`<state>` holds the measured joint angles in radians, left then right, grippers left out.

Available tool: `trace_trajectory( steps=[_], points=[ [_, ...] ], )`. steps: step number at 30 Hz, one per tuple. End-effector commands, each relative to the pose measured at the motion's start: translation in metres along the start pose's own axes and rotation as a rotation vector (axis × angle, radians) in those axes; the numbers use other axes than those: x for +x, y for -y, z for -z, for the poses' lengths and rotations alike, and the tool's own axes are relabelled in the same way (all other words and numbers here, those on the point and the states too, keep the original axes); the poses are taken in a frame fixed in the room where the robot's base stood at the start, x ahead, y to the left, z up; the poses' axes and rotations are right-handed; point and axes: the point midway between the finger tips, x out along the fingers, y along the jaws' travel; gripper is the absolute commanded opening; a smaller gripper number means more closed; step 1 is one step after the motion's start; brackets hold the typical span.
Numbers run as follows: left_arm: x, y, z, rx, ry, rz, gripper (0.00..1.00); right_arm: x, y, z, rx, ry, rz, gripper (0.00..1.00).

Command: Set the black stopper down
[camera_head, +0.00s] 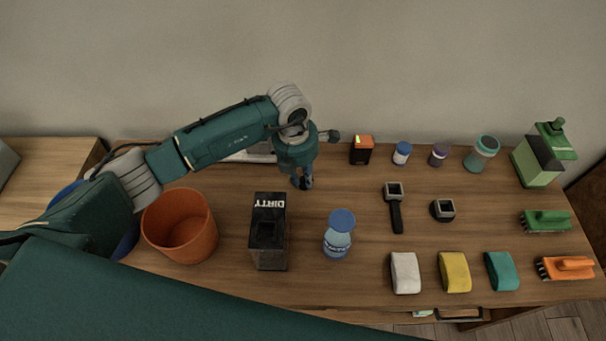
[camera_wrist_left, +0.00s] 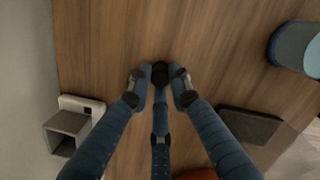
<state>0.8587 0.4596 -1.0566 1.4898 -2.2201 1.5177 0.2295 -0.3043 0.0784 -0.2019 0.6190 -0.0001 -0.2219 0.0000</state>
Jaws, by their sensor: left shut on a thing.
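My left gripper (camera_head: 303,184) points down over the wooden table, behind and between the black DIRTY box and the blue-lidded jar. In the left wrist view its fingertips (camera_wrist_left: 160,82) are closed on the small round black stopper (camera_wrist_left: 160,72). The stopper is largely hidden by the fingers in the head view. Bare wood lies under it, and I cannot tell whether it touches the table. My right gripper is not in view.
The DIRTY box (camera_head: 268,250), blue-lidded jar (camera_head: 338,243) and orange pot (camera_head: 180,228) stand in front. Small bottles, including a white-and-blue one (camera_head: 401,154), line the back right. Clear wood surrounds the gripper.

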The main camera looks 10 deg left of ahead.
Motion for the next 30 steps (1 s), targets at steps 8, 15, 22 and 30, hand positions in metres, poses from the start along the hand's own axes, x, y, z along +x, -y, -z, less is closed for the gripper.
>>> trace_trajectory(
  steps=[8, 15, 22, 30],
  points=[
    [0.003, 0.000, 0.000, 0.000, 0.000, 0.000, 0.23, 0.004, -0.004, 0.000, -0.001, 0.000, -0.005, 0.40],
    [0.002, 0.000, 0.000, 0.000, 0.000, 0.000, 0.38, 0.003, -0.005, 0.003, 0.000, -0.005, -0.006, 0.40],
    [-0.004, -0.001, -0.001, 0.000, 0.001, 0.000, 0.38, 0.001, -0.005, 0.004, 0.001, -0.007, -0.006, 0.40],
    [-0.053, -0.002, -0.001, 0.002, 0.006, -0.003, 0.38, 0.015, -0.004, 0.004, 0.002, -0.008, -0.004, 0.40]
  ],
)
